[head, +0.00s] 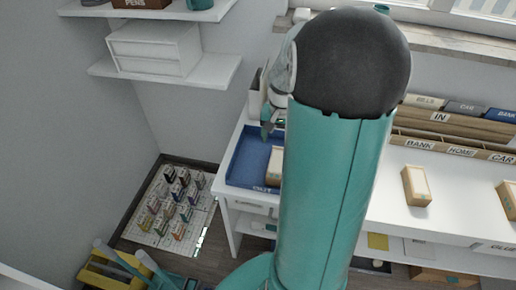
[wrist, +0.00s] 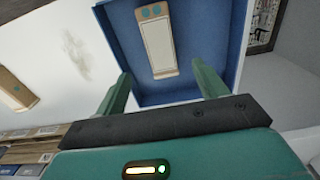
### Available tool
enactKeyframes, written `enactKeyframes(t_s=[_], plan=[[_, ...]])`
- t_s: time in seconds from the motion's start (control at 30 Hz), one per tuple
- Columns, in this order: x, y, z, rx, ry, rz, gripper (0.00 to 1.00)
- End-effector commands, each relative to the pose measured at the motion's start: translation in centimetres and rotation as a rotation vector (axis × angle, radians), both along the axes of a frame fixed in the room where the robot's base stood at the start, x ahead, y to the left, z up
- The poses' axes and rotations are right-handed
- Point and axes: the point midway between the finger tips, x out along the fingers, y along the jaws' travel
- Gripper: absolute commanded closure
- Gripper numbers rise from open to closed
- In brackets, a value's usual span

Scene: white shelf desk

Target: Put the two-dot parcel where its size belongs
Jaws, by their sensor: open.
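The two-dot parcel (wrist: 157,45), a tan box with a pale label and two teal dots at one end, lies in the blue tray (wrist: 115,22) in the wrist view. In the head view the parcel (head: 274,167) shows partly, behind my arm, and the blue tray (head: 245,165) has OUT on its front. My gripper (wrist: 160,78) is open and empty, its fingers apart on either side of the parcel's near end in the picture. In the head view my gripper (head: 268,128) is over the tray's back part, partly hidden by my arm.
Two more tan parcels (head: 416,186) (head: 508,199) are on the white desk at right. A file sorter (head: 440,118) marked IN, BANK, HOME and CAR stands behind them. White shelves (head: 165,70) hang at upper left. A yellow crate (head: 105,275) and a mat with small blocks (head: 150,235) are on the floor.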

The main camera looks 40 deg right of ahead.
Motion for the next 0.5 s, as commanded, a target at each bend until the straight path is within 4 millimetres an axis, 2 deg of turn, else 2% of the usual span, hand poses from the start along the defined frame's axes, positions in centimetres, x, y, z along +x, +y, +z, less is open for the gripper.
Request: enactKeyframes(t_s=[0.13, 0.23, 0.37, 0.5], plan=[[0.3, 0.8, 0.7, -0.011, -0.009, 0.023, 0.28], [0.8, 3.1, 2.6, -0.038, -0.032, 0.09, 0.28], [1.1, 8.0, 6.3, -0.092, -0.087, 0.227, 0.28], [0.3, 13.8, 9.9, -0.144, -0.161, 0.389, 0.28]])
